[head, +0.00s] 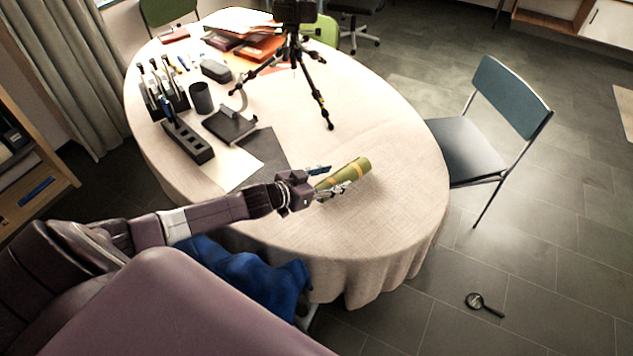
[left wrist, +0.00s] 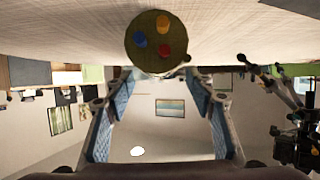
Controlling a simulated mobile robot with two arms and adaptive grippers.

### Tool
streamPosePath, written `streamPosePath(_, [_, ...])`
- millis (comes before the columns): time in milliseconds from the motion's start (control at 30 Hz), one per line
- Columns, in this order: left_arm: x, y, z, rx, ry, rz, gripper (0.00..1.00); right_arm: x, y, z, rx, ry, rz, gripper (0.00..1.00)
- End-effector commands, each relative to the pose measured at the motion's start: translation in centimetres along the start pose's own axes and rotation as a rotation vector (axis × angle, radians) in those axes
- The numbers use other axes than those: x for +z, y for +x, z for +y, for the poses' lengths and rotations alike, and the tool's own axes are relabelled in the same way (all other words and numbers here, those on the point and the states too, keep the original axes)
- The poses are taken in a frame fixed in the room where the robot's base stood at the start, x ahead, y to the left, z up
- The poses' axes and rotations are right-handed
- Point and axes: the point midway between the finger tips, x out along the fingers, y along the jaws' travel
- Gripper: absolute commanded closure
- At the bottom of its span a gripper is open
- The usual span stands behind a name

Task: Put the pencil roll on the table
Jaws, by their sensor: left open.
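The pencil roll (head: 352,170) is an olive-green cylinder with an orange band, and it appears to lie on the cream cloth of the table (head: 400,200) near its front right. In the left wrist view, which looks upside down, the roll (left wrist: 155,40) shows end-on with blue, yellow and red spots, against the tablecloth (left wrist: 60,25). My left gripper (head: 337,178) is open, its fingertips close around the near end of the roll. In the wrist view the two fingers (left wrist: 161,78) are spread apart, with the roll just beyond their tips. My right gripper is not in view.
A black tripod (head: 300,65) stands at the back of the table. A blue chair (head: 490,120) stands right. A magnifying glass (head: 483,304) lies on the floor.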

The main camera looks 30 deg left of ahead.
Motion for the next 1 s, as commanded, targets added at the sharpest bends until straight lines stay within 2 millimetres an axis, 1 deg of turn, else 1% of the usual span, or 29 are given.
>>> streamPosePath(33, [0.2, -1.1, 0.1, 0.001, 0.0, -0.003, 0.5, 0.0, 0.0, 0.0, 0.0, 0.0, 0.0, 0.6])
streamPosePath(200, [0.2, -4.0, 0.1, 0.001, 0.001, -0.003, 0.5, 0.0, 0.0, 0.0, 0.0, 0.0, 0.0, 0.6])
streamPosePath(400, [0.1, -6.5, 0.1, 0.0, 0.0, -0.002, 0.5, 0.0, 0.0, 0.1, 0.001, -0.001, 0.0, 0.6])
streamPosePath(600, [0.0, -7.7, 0.0, 0.001, 0.002, -0.001, 0.5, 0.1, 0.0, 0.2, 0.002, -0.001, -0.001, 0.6])
streamPosePath(1000, [-0.1, -7.8, 0.0, 0.0, 0.002, 0.0, 0.5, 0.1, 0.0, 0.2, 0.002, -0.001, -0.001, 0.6])
